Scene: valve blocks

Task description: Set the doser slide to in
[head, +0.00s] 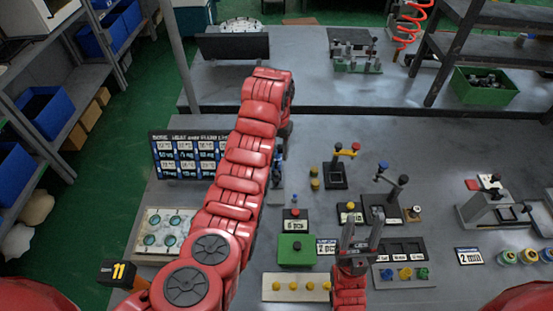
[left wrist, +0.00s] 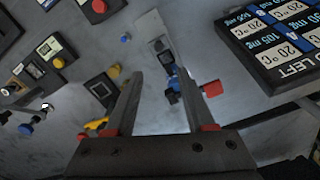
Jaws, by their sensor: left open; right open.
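A narrow light-grey plate with a blue fitting (left wrist: 172,84) and a red block (left wrist: 211,89) lies ahead of my left gripper in the left wrist view. It looks like the doser with its slide; no label on it is readable, and I cannot tell the slide's position. In the head view the grey plate (head: 276,198) is partly hidden by my red left arm. My left gripper (left wrist: 153,68) is open and empty, its fingers spread above the plate, apparently touching nothing. My right gripper (head: 361,222) is open and empty, over the front middle of the table.
A dark label board (head: 183,155) stands left of my left arm. A red-and-yellow lever valve (head: 340,165) and a black-knobbed lever block (head: 388,200) stand to the right.

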